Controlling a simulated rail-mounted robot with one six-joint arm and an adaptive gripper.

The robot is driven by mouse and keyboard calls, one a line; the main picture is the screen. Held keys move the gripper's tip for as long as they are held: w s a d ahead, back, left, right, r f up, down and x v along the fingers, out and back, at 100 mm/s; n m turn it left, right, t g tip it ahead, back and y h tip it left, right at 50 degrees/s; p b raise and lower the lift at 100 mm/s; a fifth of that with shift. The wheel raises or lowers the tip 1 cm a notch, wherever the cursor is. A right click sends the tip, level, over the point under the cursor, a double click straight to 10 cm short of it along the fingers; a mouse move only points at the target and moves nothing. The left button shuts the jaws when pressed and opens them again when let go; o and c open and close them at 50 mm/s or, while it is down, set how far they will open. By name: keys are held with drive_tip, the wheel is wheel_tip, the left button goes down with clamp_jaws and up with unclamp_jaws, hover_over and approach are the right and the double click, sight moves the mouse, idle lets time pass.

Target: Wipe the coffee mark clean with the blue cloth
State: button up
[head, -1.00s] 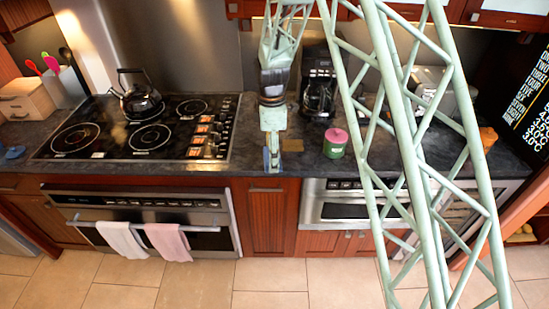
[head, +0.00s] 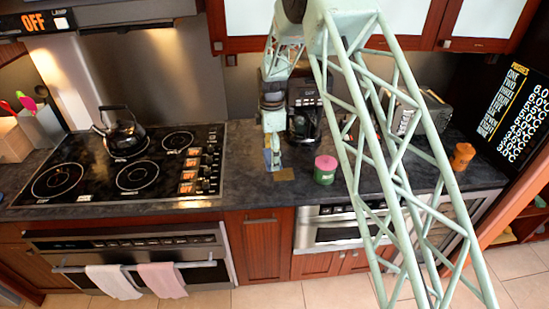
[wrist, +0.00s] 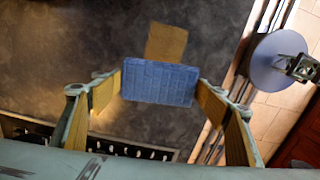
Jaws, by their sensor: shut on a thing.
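The blue cloth (wrist: 160,82) is a flat, folded rectangle between my gripper's fingertips in the wrist view. My gripper (wrist: 161,86) is shut on its two short ends. The coffee mark (wrist: 166,42) is a brown square patch on the dark counter. In the wrist view it shows just beyond the cloth, which hides its near edge. In the head view the mark (head: 284,174) lies just right of my gripper (head: 272,164), which points down low over the counter. I cannot tell whether the cloth touches the counter.
A green and pink canister (head: 325,169) stands right of the mark. A coffee maker (head: 305,105) stands behind. The cooktop (head: 130,165) with a black kettle (head: 124,132) is to the left. The counter's front edge (head: 262,209) is nearby.

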sight(277, 175)
drive_tip(key=shift+f, duration=0.15)
idle(0.3)
drive_tip(key=shift+f+b, duration=0.65)
drive_tip(key=shift+f, duration=2.6)
drive_tip(key=shift+o, duration=0.9)
drive_tip(key=c, duration=0.4)
drive_tip(key=shift+o, duration=0.2)
drive_tip(key=shift+f+b, duration=0.45)
drive_tip(key=shift+f, duration=0.15)
drive_tip(key=shift+d, duration=0.15)
drive_tip(key=shift+w+d, duration=0.1)
drive_tip(key=shift+d, duration=0.7)
